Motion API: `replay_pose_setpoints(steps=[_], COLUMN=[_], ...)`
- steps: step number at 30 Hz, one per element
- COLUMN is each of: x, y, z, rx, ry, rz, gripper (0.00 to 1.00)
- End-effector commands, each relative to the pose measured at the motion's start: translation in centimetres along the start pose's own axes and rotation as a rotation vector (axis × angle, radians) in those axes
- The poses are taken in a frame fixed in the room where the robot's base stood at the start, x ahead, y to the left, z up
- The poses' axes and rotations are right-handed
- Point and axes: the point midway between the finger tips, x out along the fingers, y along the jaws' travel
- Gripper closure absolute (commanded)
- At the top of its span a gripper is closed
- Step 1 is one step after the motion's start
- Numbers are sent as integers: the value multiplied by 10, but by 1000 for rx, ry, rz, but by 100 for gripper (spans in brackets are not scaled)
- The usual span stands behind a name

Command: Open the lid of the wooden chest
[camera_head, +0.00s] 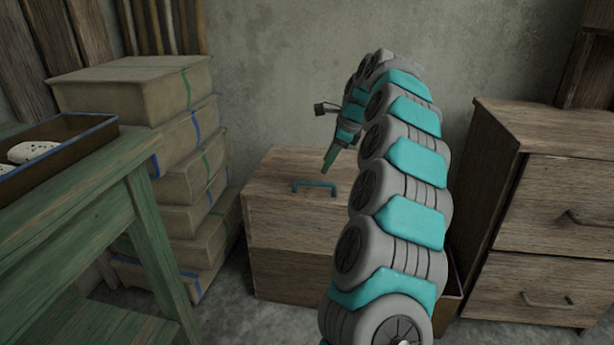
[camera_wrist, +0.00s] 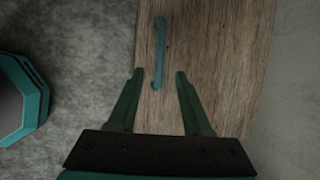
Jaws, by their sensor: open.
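The wooden chest (camera_head: 290,262) stands on the floor against the wall, its lid (camera_head: 275,180) shut. A teal handle (camera_head: 314,185) is fixed on top of the lid. In the wrist view the handle (camera_wrist: 160,52) runs lengthwise over the wood grain of the lid (camera_wrist: 215,60). Nothing is held. My arm hides the chest's right part in the head view.
Stacked boxes (camera_head: 188,215) stand close on the chest's left. A green table (camera_head: 75,200) with a tray (camera_head: 75,140) is at the front left. A wooden drawer cabinet (camera_head: 545,215) stands at the right. Bare floor (camera_head: 265,322) lies in front of the chest.

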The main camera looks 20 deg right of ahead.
Motion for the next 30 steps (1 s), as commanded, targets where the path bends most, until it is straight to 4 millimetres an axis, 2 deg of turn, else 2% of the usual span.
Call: replay_pose_setpoints(steps=[5,18,28,30], x=[10,71,77,77], y=[0,1,0,0], z=[-1,0,0,0], rx=[5,2,2,2], ry=[1,0,0,0], rz=[0,2,-2,-2], gripper=[50,50,50,58])
